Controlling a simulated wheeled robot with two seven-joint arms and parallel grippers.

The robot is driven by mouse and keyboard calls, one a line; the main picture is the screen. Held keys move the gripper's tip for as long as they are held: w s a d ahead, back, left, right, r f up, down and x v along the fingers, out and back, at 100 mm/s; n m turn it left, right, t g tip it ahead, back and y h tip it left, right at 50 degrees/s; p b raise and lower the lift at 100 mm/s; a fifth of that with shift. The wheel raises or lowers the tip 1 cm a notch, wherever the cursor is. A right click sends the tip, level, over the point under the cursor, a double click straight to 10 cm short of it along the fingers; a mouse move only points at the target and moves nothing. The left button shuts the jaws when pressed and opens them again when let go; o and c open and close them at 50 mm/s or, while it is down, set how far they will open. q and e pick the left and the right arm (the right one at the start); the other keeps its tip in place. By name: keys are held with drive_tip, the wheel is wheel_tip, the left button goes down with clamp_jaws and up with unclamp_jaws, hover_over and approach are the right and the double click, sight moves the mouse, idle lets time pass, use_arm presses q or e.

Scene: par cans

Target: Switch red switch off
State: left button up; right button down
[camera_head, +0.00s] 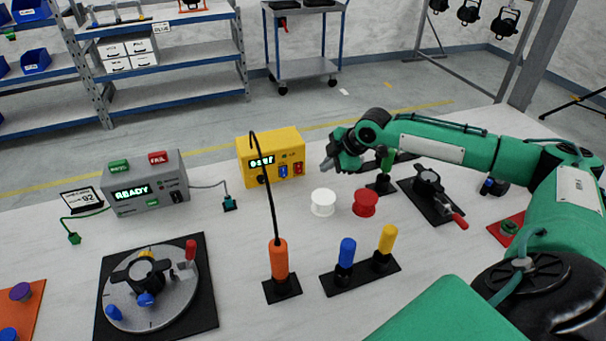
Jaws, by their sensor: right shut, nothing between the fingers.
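A yellow box (258,147) with a lit display stands at the back middle of the table. On its front, at the right end, is a small red switch (298,168), with a blue switch (283,171) just left of it. Whether the red switch is on or off is too small to tell. My right gripper (327,166) comes in from the right and is shut and empty. Its tip is a little right of the red switch and appears apart from it. My left gripper is not in view.
An orange-handled tool (278,262) with a black cable stands in front of the box. A white spool (323,203) and a red spool (365,203) lie near my right gripper. A grey READY box (147,182) is at left. Bare table lies between.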

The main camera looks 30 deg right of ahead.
sight(299, 168)
drive_tip(key=x, duration=0.9)
drive_tip(key=shift+w+a+f+p, duration=0.1)
drive_tip(key=shift+w+f+p, duration=0.1)
drive_tip(key=shift+f+p, duration=0.15)
drive_tip(key=w, duration=0.2)
drive_tip(key=shift+w+d+f, duration=0.3)
drive_tip(key=shift+w, duration=0.1)
drive_tip(key=shift+w+d+p, duration=0.15)
drive_tip(key=shift+w+p, duration=0.15)
drive_tip(key=shift+w, duration=0.15)
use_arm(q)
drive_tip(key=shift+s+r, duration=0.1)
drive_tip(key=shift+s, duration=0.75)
use_arm(e)
drive_tip(key=shift+w+f, duration=0.1)
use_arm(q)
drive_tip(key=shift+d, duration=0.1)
